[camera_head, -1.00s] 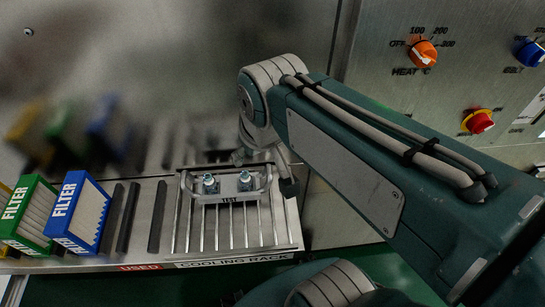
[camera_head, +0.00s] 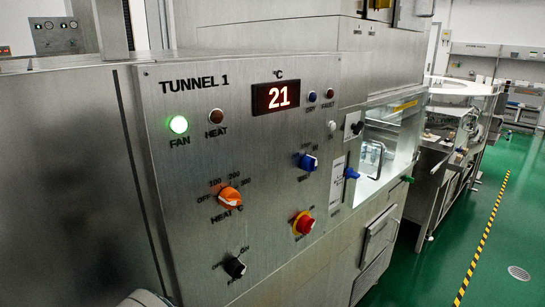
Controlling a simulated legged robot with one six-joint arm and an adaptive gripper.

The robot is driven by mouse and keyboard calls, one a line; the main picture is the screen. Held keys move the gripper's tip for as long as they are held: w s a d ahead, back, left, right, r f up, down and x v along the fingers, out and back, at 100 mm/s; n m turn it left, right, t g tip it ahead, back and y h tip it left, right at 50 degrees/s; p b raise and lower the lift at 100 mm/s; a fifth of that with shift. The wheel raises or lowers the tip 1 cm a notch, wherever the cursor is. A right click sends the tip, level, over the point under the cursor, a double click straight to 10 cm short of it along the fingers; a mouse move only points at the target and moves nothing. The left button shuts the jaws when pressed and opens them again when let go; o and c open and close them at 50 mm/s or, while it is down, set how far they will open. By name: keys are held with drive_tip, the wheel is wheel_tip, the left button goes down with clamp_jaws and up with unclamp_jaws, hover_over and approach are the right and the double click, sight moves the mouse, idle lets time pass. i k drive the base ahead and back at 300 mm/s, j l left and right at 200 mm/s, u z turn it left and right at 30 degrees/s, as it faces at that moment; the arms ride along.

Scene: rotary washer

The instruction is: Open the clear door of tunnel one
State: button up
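The tunnel one panel (camera_head: 245,130) faces me at the left and middle, labelled "TUNNEL 1" with a red display reading 21. To its right is a lit, clear-fronted opening (camera_head: 398,135) with a pale bar-like handle (camera_head: 381,160) on its near side. It looks like the clear door, seen at a steep angle; I cannot tell whether it is fully shut. My gripper is not in view. Only a small pale part of my arm shows at the bottom left edge.
The panel carries an orange heat knob (camera_head: 230,197), a blue knob (camera_head: 308,162), a red-and-yellow stop button (camera_head: 303,223) and a black knob (camera_head: 235,268). Green floor with a yellow-black stripe (camera_head: 483,240) lies free at the right. Another steel machine (camera_head: 445,150) stands beyond.

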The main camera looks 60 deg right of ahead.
sight(405, 106)
drive_tip(key=k+j, duration=0.25)
drive_tip(key=k, duration=0.15)
drive_tip(key=k+j+z, duration=0.1)
drive_tip(key=k, duration=0.3)
drive_tip(key=k+j+z, duration=0.1)
drive_tip(key=z, duration=2.45)
drive_tip(key=i+j+u, duration=0.2)
drive_tip(key=i, duration=0.75)
drive_tip(key=l, duration=0.1)
